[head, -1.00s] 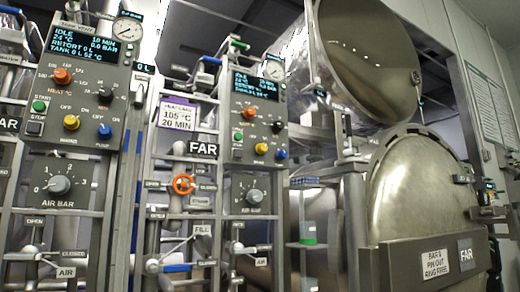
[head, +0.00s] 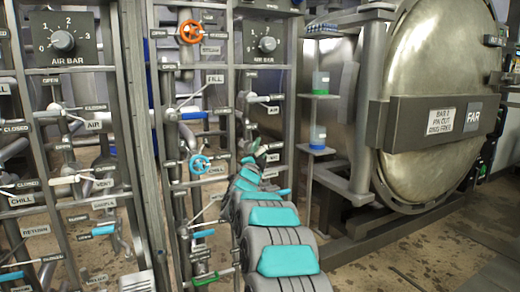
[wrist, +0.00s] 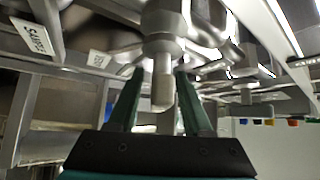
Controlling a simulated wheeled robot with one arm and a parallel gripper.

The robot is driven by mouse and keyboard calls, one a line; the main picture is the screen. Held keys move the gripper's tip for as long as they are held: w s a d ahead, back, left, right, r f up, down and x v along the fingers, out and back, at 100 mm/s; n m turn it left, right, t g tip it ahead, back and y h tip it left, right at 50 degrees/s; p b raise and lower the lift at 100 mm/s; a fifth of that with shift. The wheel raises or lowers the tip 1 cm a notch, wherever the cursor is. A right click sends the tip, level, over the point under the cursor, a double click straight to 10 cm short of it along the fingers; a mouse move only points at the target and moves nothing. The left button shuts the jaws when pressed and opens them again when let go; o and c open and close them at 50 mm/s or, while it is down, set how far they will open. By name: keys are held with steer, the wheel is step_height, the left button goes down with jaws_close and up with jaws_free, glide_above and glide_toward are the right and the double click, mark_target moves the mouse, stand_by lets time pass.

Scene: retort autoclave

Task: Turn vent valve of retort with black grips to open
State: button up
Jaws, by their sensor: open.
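My gripper (wrist: 157,88) is open in the wrist view. Its two dark green fingers stand on either side of a grey metal stem with a pale rounded end (wrist: 162,92), apart from it as far as I can tell. A dark lever (head: 261,151) shows just beyond the arm's end. I cannot tell whether it is the vent valve with black grips. On the left panel a white-gripped valve (head: 64,180) sits by a VENT label.
The round retort door (head: 435,90) is at the right. Pipes and rails crowd the gripper in the wrist view. Open floor (head: 365,262) lies at lower right.

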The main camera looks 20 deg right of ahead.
steer(key=shift+w, duration=0.1)
jaws_close()
stand_by(0.5)
